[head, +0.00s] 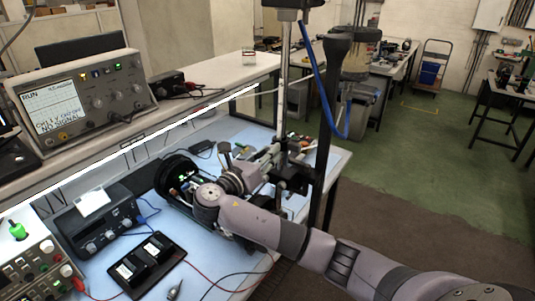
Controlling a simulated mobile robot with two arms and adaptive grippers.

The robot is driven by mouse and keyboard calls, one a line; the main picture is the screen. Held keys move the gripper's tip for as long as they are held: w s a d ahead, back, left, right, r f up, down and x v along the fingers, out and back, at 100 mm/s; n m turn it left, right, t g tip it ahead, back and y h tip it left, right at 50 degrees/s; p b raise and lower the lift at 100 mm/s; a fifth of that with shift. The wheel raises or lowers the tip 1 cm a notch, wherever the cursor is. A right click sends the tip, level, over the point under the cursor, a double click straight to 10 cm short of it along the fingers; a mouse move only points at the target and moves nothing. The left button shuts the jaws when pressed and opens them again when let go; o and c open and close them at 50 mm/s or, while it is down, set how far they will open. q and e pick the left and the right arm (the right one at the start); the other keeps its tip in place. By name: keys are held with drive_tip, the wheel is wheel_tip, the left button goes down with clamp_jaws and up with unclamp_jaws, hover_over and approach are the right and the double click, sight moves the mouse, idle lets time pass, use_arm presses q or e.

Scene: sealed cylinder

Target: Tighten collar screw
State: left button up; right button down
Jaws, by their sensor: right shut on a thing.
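My right arm comes in from the lower right and bends at its wrist over the blue-topped bench. My right gripper (262,166) points away to the upper right, beside the upright metal post (284,90). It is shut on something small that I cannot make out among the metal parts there. A black, open-ended cylinder (166,184) lies on the bench left of my wrist, with small parts showing inside; my arm hides part of it. I cannot make out the collar or its screw. My left gripper is not in view.
A black meter (95,222), a black tray with two dark blocks (147,263) and loose cables lie on the bench at left and front. An oscilloscope (85,95) stands on the shelf. A dark upright column (327,130) and blue hose stand close right of the gripper.

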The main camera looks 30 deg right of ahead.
drive_tip(key=shift+m, duration=0.4)
drive_tip(key=shift+w+r+m+g+y+b, duration=0.1)
drive_tip(key=shift+m+g+y+b, duration=0.2)
drive_tip(key=shift+m+b, duration=4.7)
drive_tip(key=shift+f+m+g+y+b, duration=0.25)
drive_tip(key=shift+m+b, duration=2.9)
drive_tip(key=shift+m, duration=3.65)
drive_tip(key=shift+w+r+m+g+y+b, duration=0.15)
drive_tip(key=shift+r+m+y+b, duration=0.15)
drive_tip(key=shift+m+b, duration=4.7)
drive_tip(key=shift+s+m+p, duration=0.1)
drive_tip(key=shift+m+p, duration=0.8)
drive_tip(key=shift+m, duration=0.2)
